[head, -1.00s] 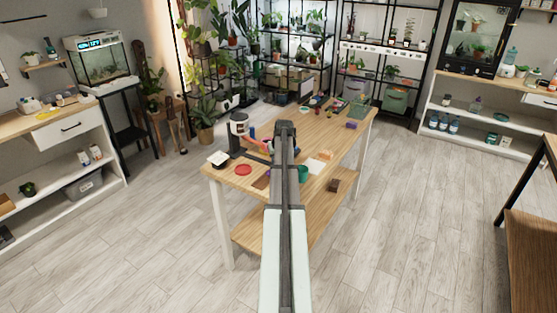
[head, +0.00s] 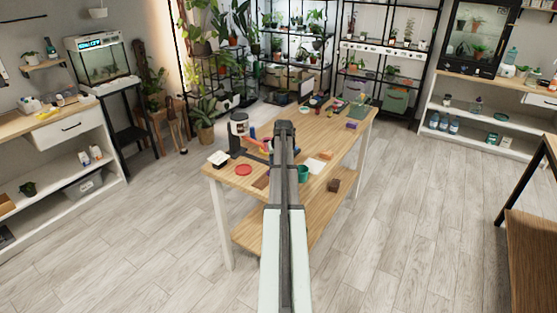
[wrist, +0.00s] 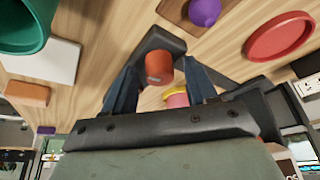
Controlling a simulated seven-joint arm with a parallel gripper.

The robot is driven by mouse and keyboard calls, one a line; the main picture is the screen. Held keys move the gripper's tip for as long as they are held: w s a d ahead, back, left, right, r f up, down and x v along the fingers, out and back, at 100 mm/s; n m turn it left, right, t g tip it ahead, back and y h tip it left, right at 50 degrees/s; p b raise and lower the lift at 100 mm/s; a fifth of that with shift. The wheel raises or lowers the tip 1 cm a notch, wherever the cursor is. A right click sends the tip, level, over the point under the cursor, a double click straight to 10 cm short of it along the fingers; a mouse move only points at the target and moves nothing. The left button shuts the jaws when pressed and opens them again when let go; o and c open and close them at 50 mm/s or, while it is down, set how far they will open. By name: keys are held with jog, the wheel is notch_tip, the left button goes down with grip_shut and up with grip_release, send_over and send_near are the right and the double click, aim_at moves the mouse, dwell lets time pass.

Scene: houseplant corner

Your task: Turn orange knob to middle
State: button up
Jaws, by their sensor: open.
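The orange knob (wrist: 159,68) is a short orange cylinder with a small pale mark on its side, seen in the wrist view. My gripper (wrist: 161,88) is open, with one dark finger on each side of the knob. I cannot tell whether either finger touches it. A dark angular part (wrist: 160,38) shows just behind the knob. In the head view my own arm hides the gripper and the knob above the wooden table (head: 340,142).
In the wrist view, a yellow and pink thing (wrist: 176,96) lies close by the right finger. A purple knob-like thing (wrist: 204,12) and a red dish (wrist: 280,36) are at upper right. A green pot (wrist: 24,26) and an orange-brown block (wrist: 27,94) are at left.

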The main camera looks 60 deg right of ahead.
jog(key=shift+r, duration=0.1)
jog(key=v, duration=1.3)
jog(key=shift+r, duration=0.25)
jog(key=shift+s+a, duration=0.1)
jog(key=shift+a, duration=0.05)
